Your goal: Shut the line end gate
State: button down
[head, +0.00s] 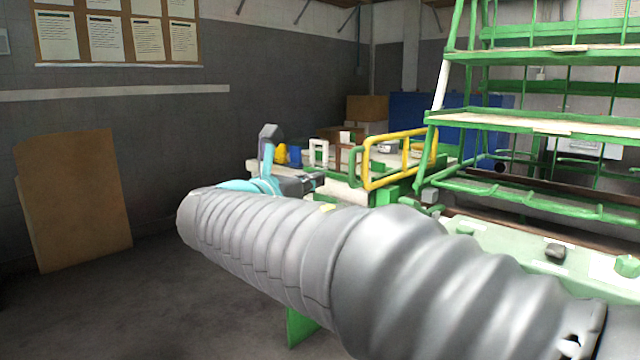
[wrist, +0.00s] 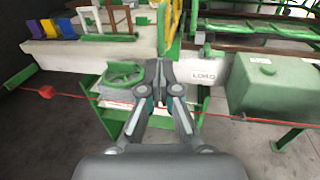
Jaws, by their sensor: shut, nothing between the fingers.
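The gate is a yellow tubular frame (head: 400,158) on the right of centre in the head view, standing upright beside a green post. In the wrist view only a slim yellow part of it (wrist: 176,22) shows at the top edge. I cannot tell from these views how far it stands open. My gripper (wrist: 159,72) is shut and empty, below the yellow part in the wrist picture and in front of the machine's end. In the head view my gripper (head: 312,182) is small, left of the gate and apart from it, partly hidden by my arm.
A green handwheel (wrist: 123,73) lies just left of my fingers. A red cord with a red ball (wrist: 46,91) crosses the wrist view. A green box (wrist: 270,85) stands right. Coloured frames (wrist: 108,20) sit on a bench.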

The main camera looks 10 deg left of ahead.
aim_at(350, 167)
jog(key=x, duration=1.1)
jog(key=shift+w, duration=0.1)
